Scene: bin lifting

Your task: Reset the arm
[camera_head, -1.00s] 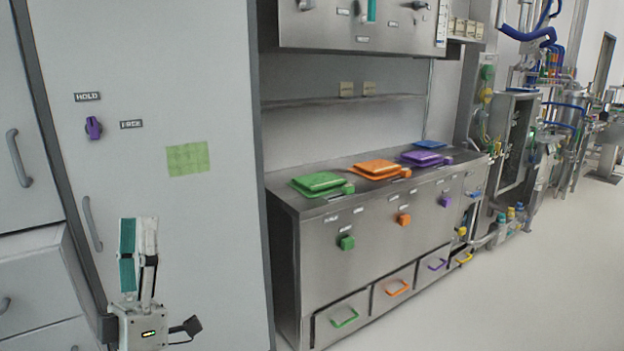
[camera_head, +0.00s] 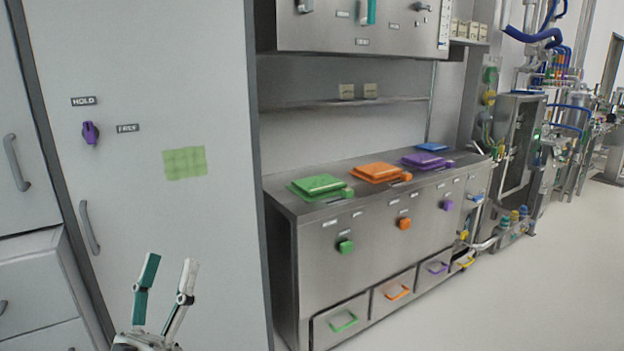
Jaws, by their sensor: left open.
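My left gripper (camera_head: 165,285) is at the bottom left of the head view, in front of the tall grey cabinet door (camera_head: 205,230). Its two fingers, one teal and one white, point up and stand apart. Nothing shows between them. Its lower body is cut off by the bottom edge of the view, and the arm behind it is hidden. My right gripper is not in the view.
A purple knob (camera_head: 90,132) and a handle (camera_head: 90,227) are on the cabinet door. A steel counter (camera_head: 350,207) with green (camera_head: 318,186), orange (camera_head: 376,171) and purple (camera_head: 424,159) lids stands to the right. The floor (camera_head: 540,300) at the right is clear.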

